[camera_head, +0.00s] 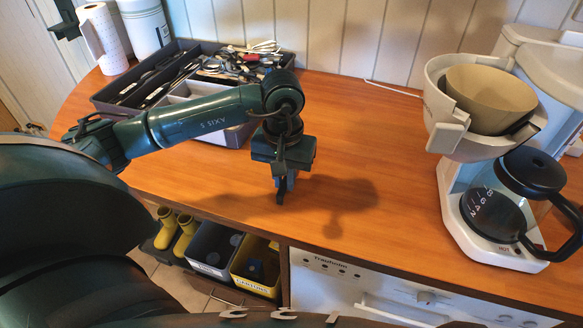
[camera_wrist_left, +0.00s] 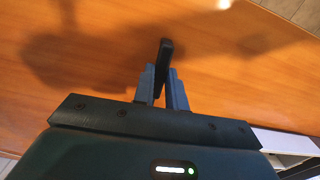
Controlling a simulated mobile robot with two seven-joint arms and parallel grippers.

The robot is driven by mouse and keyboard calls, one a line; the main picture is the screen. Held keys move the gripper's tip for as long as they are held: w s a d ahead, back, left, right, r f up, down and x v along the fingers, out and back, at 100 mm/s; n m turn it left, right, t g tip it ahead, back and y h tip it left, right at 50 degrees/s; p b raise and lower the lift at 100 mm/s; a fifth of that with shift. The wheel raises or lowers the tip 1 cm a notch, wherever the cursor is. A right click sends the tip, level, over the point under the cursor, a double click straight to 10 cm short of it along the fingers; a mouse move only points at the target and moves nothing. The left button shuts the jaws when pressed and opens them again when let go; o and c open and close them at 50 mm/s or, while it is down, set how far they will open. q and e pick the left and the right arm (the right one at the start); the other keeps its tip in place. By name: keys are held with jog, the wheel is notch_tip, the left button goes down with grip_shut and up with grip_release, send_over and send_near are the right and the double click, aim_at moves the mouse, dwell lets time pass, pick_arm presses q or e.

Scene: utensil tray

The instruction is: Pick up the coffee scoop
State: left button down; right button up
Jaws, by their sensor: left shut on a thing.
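My left gripper (camera_head: 284,182) is shut on a narrow black piece, which looks like the handle of the coffee scoop (camera_head: 280,197). In the left wrist view the black handle (camera_wrist_left: 165,52) stands up between the two grey fingers and reaches past their tips. The scoop's bowl cannot be made out in either view. The gripper points down above the wooden counter (camera_head: 390,205), and a shadow falls to its right. My right gripper is not in view.
A dark utensil tray (camera_head: 112,97) full of cutlery stands at the back left. A coffee maker (camera_head: 452,205) with a filter basket (camera_head: 490,92) and glass jug (camera_head: 497,205) stands at the right. The counter between is clear.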

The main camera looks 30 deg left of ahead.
aim_at(285, 182)
pick_arm(q)
notch_tip(285, 182, up, 10)
jog(key=b, duration=0.1)
dwell(0.6)
dwell(0.8)
